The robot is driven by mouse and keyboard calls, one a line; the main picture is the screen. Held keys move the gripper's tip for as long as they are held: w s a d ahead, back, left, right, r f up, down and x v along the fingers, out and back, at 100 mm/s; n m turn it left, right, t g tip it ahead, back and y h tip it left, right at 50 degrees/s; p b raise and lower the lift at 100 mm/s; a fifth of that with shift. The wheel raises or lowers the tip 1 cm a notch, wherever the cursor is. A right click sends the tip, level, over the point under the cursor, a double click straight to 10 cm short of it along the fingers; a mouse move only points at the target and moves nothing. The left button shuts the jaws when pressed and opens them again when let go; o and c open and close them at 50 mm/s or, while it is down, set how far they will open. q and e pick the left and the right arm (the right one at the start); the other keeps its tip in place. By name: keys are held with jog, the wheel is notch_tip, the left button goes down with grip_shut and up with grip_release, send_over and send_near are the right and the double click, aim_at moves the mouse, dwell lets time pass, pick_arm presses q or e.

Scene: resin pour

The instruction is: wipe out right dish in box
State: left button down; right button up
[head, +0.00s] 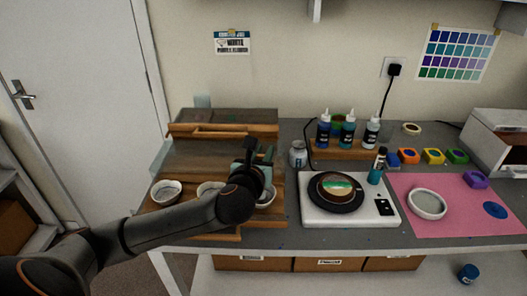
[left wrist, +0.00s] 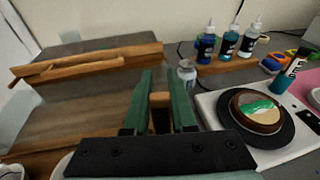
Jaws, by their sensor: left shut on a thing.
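The wooden box (head: 222,128) stands at the left end of the bench. Three pale dishes sit in a row in its front part: a left dish (head: 165,192), a middle dish (head: 209,188) and the right dish (head: 268,198), which is largely hidden by my arm and gripper. My left gripper (head: 256,155) is above the right dish. My right gripper is not in view.
A white scale (head: 313,208) with a round mold on a black disc stands close to the right. Several bottles stand on a wooden rack (head: 320,150) behind it. A small jar (head: 298,154) is between box and rack. A pink mat (head: 450,215) with a white dish lies further right.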

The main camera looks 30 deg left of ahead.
pick_arm(q)
jog(key=shift+f, duration=0.5)
